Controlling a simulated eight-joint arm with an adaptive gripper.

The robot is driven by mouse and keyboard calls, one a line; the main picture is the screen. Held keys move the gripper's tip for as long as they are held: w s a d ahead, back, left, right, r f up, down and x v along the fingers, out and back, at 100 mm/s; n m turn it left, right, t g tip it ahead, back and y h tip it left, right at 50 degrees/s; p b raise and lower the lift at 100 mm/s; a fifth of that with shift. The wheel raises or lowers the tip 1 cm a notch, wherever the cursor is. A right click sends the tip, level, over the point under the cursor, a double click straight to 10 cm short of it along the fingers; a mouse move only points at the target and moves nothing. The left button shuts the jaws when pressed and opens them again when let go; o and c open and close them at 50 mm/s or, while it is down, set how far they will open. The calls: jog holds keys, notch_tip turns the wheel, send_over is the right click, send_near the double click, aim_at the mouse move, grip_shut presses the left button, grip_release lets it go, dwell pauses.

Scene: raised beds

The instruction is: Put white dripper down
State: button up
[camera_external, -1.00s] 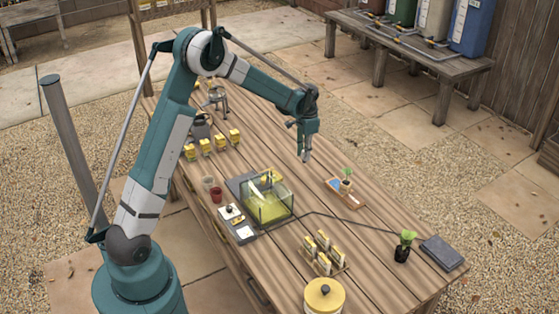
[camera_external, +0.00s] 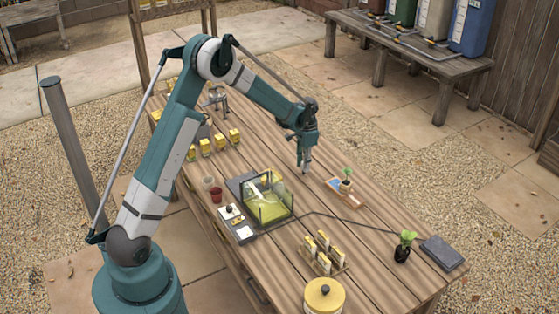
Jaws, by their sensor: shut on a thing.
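My gripper (camera_external: 305,160) points down over the wooden table, just left of the small tray with a potted seedling. It is shut on a small pale thing, the white dripper (camera_external: 304,171), which shows only as a light tip below the fingers. The dripper's lower end is at or close to the tabletop; I cannot tell whether it touches. Most of the dripper is hidden by the fingers or too small to make out.
The tray with the seedling (camera_external: 345,184) is close on the right. A glass tank (camera_external: 268,212) with yellow-green contents stands lower left. Yellow-labelled boxes (camera_external: 206,148), a rack (camera_external: 322,262), a yellow-lidded pot (camera_external: 325,292) and another plant (camera_external: 404,246) are farther off. Bare planks surround the gripper.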

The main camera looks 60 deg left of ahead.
jog(key=shift+f, duration=0.4)
jog(key=shift+f, duration=0.1)
jog(key=o, duration=0.8)
jog(key=shift+c, duration=0.2)
notch_tip(320, 180, up, 12)
jog(key=shift+p, duration=0.45)
dwell(0.4)
jog(key=shift+d, duration=0.1)
